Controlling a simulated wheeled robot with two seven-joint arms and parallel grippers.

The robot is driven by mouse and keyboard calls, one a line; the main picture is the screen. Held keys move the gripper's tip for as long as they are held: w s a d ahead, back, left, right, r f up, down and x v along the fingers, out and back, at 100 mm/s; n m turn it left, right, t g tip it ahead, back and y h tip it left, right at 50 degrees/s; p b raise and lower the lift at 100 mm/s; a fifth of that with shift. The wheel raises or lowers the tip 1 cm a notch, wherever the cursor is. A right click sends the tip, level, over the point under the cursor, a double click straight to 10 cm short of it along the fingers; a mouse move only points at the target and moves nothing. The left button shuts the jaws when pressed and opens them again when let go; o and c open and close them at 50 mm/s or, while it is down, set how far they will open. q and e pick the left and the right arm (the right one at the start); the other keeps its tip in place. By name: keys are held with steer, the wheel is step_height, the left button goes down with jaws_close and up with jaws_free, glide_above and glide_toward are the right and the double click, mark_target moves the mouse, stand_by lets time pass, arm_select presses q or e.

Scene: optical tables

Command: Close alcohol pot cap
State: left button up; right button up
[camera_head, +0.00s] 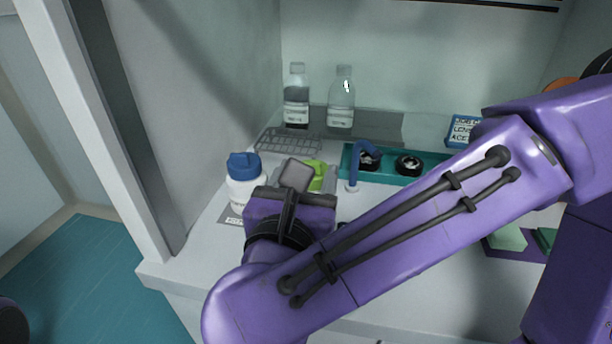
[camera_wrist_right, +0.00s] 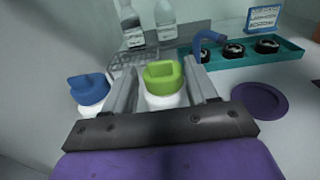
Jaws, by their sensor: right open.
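A white pot with a green cap (camera_wrist_right: 163,78) stands between the two grey fingers of my right gripper (camera_wrist_right: 160,66) in the right wrist view. The fingers are apart, one on each side of it; I cannot tell if they touch it. In the head view the green cap (camera_head: 316,181) shows partly behind my right gripper (camera_head: 311,178), which hides most of that pot. A white pot with a blue cap (camera_head: 244,179) stands just left of the gripper, and also shows in the wrist view (camera_wrist_right: 90,92). Which pot holds alcohol is not readable. My left gripper is out of view.
Two clear bottles (camera_head: 297,97) (camera_head: 342,97) stand at the back beside a grey rack (camera_head: 288,141). A purple plate (camera_wrist_right: 258,100) is right of the gripper. The cabinet wall is close on the left.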

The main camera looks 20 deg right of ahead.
steer(key=v, duration=1)
steer(key=shift+s, duration=0.15)
steer(key=shift+a+f, duration=0.1)
steer(key=shift+a, duration=0.05)
